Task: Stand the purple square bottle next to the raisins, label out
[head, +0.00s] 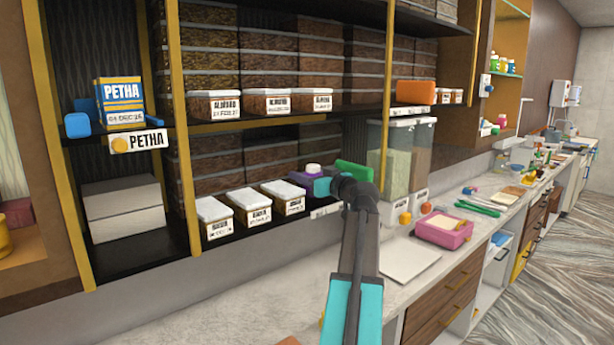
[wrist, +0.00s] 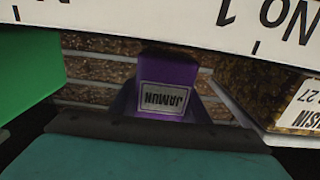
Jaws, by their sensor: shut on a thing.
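The purple square bottle (head: 303,178) is at the lower shelf's right end, between my jaws. In the wrist view the bottle (wrist: 175,75) shows a grey label reading JAMUN, upside down in that picture, facing the camera. My gripper (head: 321,187) is shut on the bottle; its dark jaws (wrist: 162,112) flank it. A raisin box (wrist: 268,85), with a white label ending in ISIN, is close on the bottle's right in the wrist view. In the head view a white-lidded box (head: 283,196) stands just left of the bottle. Whether the bottle's base touches the shelf is hidden.
A green block (head: 355,170) stands just right of my gripper and also shows in the wrist view (wrist: 35,70). Clear dispensers (head: 395,155) stand further right. A white strip reading No 1 (wrist: 240,22) crosses the wrist view's top. Stacked boxes fill the shelf behind.

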